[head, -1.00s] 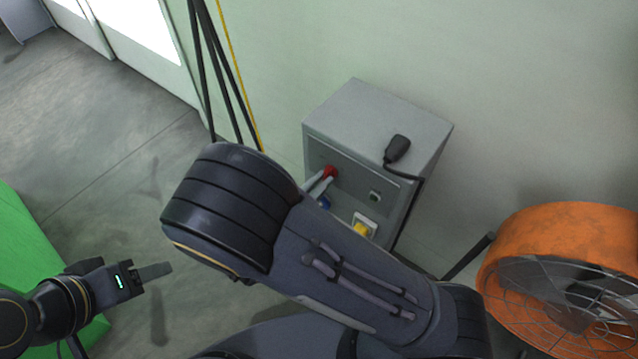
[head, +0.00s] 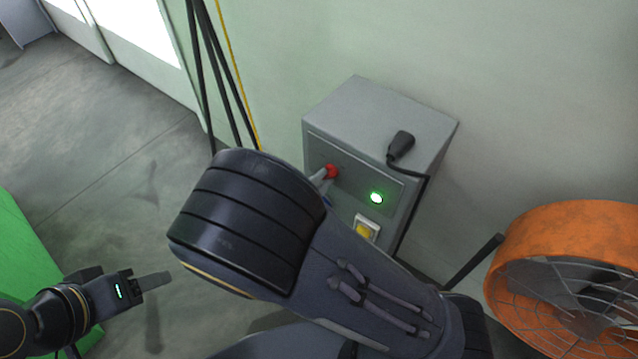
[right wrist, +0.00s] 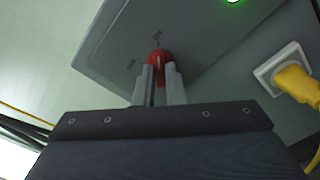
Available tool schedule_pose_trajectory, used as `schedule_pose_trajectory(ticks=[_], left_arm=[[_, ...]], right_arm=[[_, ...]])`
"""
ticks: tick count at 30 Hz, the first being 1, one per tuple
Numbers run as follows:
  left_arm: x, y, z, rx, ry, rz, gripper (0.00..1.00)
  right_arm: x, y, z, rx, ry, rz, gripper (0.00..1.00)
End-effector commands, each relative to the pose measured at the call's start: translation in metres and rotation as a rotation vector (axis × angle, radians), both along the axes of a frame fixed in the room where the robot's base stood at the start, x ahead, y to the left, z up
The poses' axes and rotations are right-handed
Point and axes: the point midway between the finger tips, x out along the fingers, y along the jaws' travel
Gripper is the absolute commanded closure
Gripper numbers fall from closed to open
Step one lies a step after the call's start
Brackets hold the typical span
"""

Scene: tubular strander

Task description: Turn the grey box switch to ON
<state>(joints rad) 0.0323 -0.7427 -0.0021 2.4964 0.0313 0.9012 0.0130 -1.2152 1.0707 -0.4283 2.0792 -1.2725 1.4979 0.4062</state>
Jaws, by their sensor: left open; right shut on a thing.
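The grey box (head: 345,160) stands against the wall in the head view. Its red switch knob (head: 331,171) is on the front panel, and it also shows in the right wrist view (right wrist: 159,57). A lamp (head: 376,198) on the panel glows green. My right gripper (right wrist: 160,75) is shut on the red knob, one finger on each side; my right arm hides most of that gripper in the head view. Small marks beside the knob are too blurred to read surely. My left gripper (head: 155,283) is open and empty at the lower left, far from the box.
A yellow plug sits in a white socket (right wrist: 268,75) below the lamp. An orange fan (head: 560,225) stands at the right. A green surface (head: 25,255) is at the left.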

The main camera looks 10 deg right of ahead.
Motion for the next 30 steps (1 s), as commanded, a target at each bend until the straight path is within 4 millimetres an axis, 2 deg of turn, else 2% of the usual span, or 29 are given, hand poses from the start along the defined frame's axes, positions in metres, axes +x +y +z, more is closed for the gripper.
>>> schedule_pose_trajectory(ticks=[17, 18, 22, 30], left_arm=[[0.0, 0.0, -0.002, 0.0, 0.0, 0.0, 0.46], [0.0, 0.0, -0.002, 0.0, 0.0, 0.0, 0.46], [0.0, 0.0, -0.0019, 0.0, 0.0, 0.0, 0.46], [0.0, 0.0, -0.0017, 0.0, 0.0, 0.0, 0.46]], right_arm=[[-0.0005, 0.0004, -0.0011, 0.023, -0.024, 0.001, 1.0], [-0.0005, 0.0004, -0.0011, 0.023, -0.024, 0.001, 0.87], [-0.0004, 0.0002, -0.0008, 0.022, -0.023, 0.0, 0.7], [-0.0003, 0.0004, -0.0003, 0.021, -0.024, 0.0, 0.68]])
